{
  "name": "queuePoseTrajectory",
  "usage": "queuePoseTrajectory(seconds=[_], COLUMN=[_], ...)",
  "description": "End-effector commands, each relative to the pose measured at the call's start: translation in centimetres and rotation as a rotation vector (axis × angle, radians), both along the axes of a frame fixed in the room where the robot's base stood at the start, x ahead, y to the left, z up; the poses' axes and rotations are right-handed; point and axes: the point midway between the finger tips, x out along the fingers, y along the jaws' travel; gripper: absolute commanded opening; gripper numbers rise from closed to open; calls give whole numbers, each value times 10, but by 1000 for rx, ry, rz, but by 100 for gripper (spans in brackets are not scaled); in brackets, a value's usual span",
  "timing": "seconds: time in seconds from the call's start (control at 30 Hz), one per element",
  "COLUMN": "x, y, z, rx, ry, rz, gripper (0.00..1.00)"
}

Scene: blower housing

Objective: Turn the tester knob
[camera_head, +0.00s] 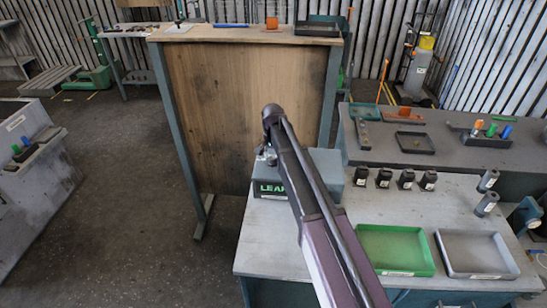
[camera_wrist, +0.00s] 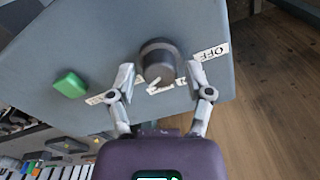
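The tester is a blue-grey box marked "LEAK" (camera_head: 332,165) on the workbench in the head view, mostly hidden behind my arm. In the wrist view its panel (camera_wrist: 95,35) fills the upper part. A dark round knob (camera_wrist: 158,58) stands on it, with an "OFF" label (camera_wrist: 211,52) to its right and a green button (camera_wrist: 70,84) to its left. Small labels below the knob are partly covered. My gripper (camera_wrist: 162,76) is open, one finger on each side of the knob, with small gaps apparent; contact is unclear. The gripper is hard to make out in the head view.
Several black parts (camera_head: 383,178) stand right of the tester. A green tray (camera_head: 395,228) and a grey tray (camera_head: 476,233) lie near the bench's front. A tall wooden-panelled table (camera_head: 240,110) stands behind the tester. Open floor (camera_head: 130,210) lies to the left.

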Motion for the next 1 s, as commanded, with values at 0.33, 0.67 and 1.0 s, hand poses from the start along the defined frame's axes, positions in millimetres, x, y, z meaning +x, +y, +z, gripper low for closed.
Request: queuePoseTrajectory(seconds=[0.33, 0.67, 1.0], x=[0, 0, -1], y=[0, 0, 0], z=[0, 0, 0], rx=[0, -1, -1], ry=[0, 1, 1], rz=[1, 65, 286], gripper=[0, 0, 0])
